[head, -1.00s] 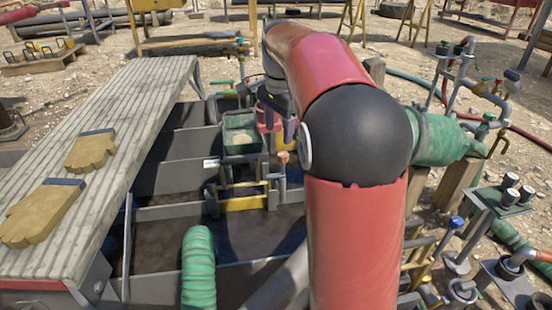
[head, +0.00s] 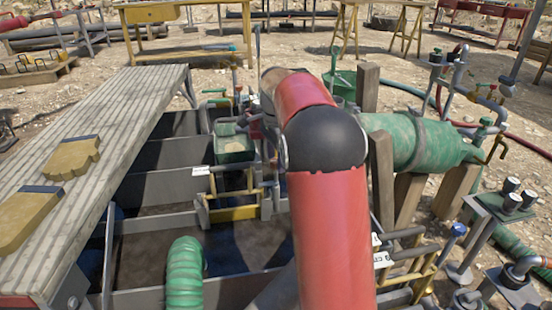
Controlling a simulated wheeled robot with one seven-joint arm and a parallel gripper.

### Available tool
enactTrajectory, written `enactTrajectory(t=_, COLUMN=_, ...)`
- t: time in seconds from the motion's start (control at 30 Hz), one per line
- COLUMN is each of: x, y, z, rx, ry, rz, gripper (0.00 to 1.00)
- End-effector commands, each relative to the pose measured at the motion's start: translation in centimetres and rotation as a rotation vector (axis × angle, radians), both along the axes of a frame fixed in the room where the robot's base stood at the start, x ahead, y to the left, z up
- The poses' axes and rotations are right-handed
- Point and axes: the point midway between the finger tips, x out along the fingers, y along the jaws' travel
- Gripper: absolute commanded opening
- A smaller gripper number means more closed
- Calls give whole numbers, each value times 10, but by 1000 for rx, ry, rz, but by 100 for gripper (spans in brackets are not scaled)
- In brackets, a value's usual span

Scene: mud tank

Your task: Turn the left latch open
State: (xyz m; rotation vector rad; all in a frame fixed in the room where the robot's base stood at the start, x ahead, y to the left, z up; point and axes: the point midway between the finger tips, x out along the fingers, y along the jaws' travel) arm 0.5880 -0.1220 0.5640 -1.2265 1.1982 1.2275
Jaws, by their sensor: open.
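My red arm with its black elbow covers the middle of the head view, and my gripper's fingers are hidden behind it. No left latch can be made out for certain. A yellow bar on a grey bracket (head: 233,213) stands over the mud tank (head: 160,187), left of my arm. Grey upright rods rise from the bracket beside a green box (head: 233,145). Whether one of these parts is the latch, and how it is turned, I cannot tell.
A ribbed plank walkway (head: 95,140) with two yellow gloves (head: 73,157) runs along the left. A green hose (head: 186,275) rises from the tank in front. A green cylinder (head: 400,140) and wooden posts (head: 382,180) stand close right of my arm. Pipes crowd the right side.

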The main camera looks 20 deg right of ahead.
Motion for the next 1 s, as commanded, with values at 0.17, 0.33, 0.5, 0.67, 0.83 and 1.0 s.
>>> enactTrajectory(t=0.17, x=0, y=0, z=0, rx=0, ry=0, rz=0, gripper=54)
enactTrajectory(t=0.33, x=0, y=0, z=0, rx=0, ry=0, rz=1, gripper=36)
enactTrajectory(t=0.5, x=0, y=0, z=0, rx=0, ry=0, rz=1, gripper=13)
enactTrajectory(t=0.67, x=0, y=0, z=1, rx=0, ry=0, rz=4, gripper=9)
enactTrajectory(t=0.83, x=0, y=0, z=2, rx=0, ry=0, rz=36, gripper=9)
enactTrajectory(t=1.0, x=0, y=0, z=4, rx=0, ry=1, rz=119, gripper=9)
